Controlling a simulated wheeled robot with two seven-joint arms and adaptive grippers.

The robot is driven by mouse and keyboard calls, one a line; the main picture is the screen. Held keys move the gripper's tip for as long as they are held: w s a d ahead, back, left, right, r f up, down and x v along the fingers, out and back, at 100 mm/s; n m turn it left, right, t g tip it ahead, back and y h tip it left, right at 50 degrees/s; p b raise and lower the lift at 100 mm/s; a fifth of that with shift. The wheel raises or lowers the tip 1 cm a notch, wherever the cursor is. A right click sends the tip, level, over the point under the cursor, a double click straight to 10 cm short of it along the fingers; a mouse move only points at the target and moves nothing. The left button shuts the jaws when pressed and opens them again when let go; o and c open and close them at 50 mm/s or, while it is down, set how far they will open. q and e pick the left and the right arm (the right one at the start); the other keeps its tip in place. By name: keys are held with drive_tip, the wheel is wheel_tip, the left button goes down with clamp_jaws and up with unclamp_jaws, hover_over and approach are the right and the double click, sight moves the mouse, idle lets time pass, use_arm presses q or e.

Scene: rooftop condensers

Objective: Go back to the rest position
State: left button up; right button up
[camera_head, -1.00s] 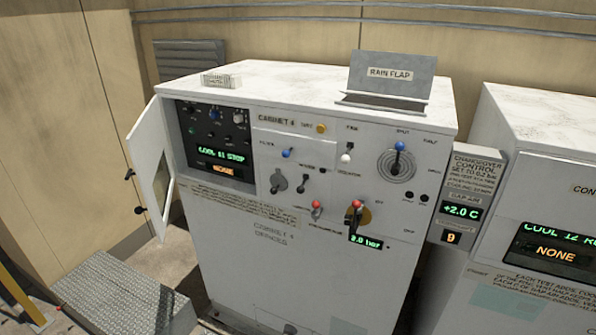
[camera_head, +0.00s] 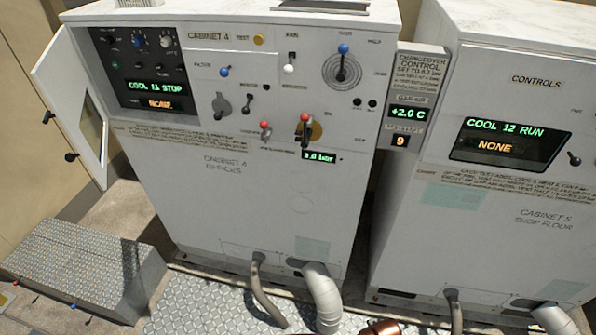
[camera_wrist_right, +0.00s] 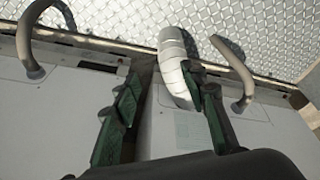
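My right gripper (camera_wrist_right: 161,80) shows in the right wrist view with its two green-black fingers spread apart and nothing between them. One finger overlaps the pale bent duct in that view; I cannot tell whether they touch. My left gripper is in no view, and neither gripper shows in the head view. Cabinet 4 (camera_head: 240,200) stands in front of me in the head view, its small door (camera_head: 88,115) open at the left. Its display reads COOL 11 STOP (camera_head: 157,87).
Cabinet 5 (camera_head: 500,230) stands to the right and reads COOL 12 RUN. A metal step (camera_head: 85,265) is at the lower left. A pale duct (camera_head: 322,295) and a grey hose (camera_head: 265,295) come down to the treadplate floor (camera_head: 205,305).

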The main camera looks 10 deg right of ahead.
wheel_tip(320, 180, down, 14)
drive_tip(key=s+b, duration=0.3)
use_arm(q)
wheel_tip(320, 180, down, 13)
drive_tip(key=b, duration=0.9)
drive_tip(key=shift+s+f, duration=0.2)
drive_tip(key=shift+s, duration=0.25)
use_arm(e)
drive_tip(key=s+f+g, duration=0.1)
drive_tip(key=s+f, duration=0.9)
drive_tip(key=f, duration=0.4)
drive_tip(key=s+f+g, duration=0.1)
drive_tip(key=s+f, duration=0.9)
drive_tip(key=f, duration=0.4)
drive_tip(key=shift+a+f+n, duration=0.15)
drive_tip(key=shift+a+n, duration=0.15)
drive_tip(key=shift+n, duration=0.1)
